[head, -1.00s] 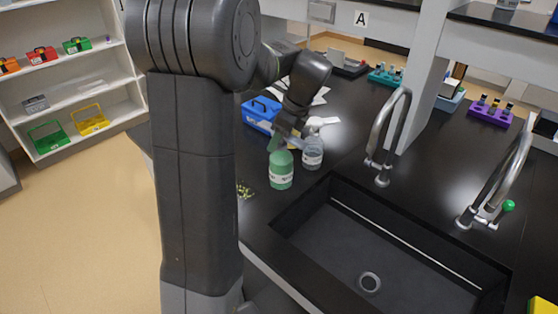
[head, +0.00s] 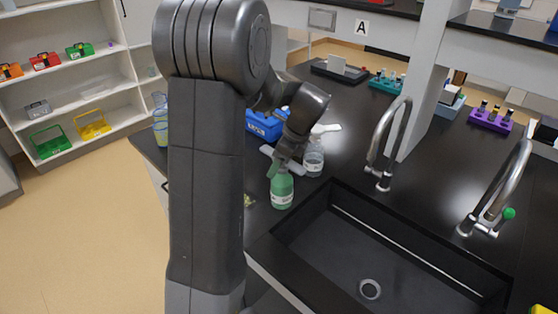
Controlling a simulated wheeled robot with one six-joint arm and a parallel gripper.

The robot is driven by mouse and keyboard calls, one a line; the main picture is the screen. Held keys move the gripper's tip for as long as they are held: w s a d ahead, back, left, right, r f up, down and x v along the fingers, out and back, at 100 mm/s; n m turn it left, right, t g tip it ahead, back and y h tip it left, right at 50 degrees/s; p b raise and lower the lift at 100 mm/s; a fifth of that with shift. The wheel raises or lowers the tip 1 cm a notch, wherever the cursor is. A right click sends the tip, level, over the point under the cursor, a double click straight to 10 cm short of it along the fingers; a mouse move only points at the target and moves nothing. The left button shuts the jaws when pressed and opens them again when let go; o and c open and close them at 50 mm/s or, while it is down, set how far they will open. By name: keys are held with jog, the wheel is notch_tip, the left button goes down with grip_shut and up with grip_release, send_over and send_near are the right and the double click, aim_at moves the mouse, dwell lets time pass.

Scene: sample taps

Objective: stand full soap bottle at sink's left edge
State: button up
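A green soap bottle (head: 282,190) with a white label is upright at the counter's front, just left of the sink. My gripper (head: 279,165) is at its top and appears shut on it; the fingers are small and partly hidden by my wrist. I cannot tell whether the bottle's base touches the counter. A clear bottle (head: 314,158) with a white top and a label stands behind it to the right. The dark sink (head: 318,262) has its left rim close to the green bottle's right side.
A blue toolbox (head: 262,125) and pale flat items lie behind the bottles. A curved tap (head: 376,150) rises behind the sink, with another tap (head: 505,185) to the right. A blue-tinted vessel (head: 160,120) shows left of my arm. Small green bits lie near the front edge.

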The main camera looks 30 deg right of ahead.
jog(key=b+v, duration=0.1)
jog(key=v, duration=1.1)
